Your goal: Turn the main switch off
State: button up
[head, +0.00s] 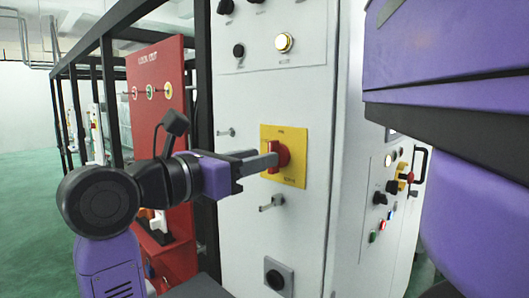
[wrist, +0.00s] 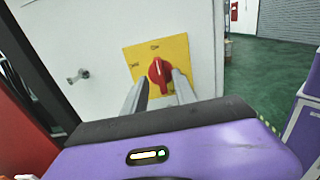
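The main switch is a red rotary knob (head: 284,156) on a yellow square plate (head: 298,135) on the white cabinet front. In the wrist view the red knob (wrist: 159,74) has its grip ridge roughly upright on the yellow plate (wrist: 136,58). Small dark marks on the plate are too small to read surely. My gripper (head: 272,160) points at the knob, its fingertips close to the plate. In the wrist view my gripper (wrist: 158,82) has one finger on each side of the knob, with a gap between them; contact is not clear.
A small metal latch (head: 271,202) sits below the plate, and a black round knob (head: 275,279) lower down. A lit button (head: 283,42) is above. A red lockout board (head: 155,75) stands at the left, and another control panel (head: 390,190) is at the right.

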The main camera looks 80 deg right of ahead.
jog(key=shift+x, duration=1.3)
grip_shut()
jog(key=n+p, duration=0.1)
jog(key=n, duration=0.4)
jog(key=shift+w+n, duration=0.15)
jog(key=shift+n, duration=0.25)
jog(key=n, duration=0.5)
jog(key=shift+w+d+f+n, duration=0.1)
jog(key=shift+f+n, duration=0.05)
jog(key=shift+n, duration=0.55)
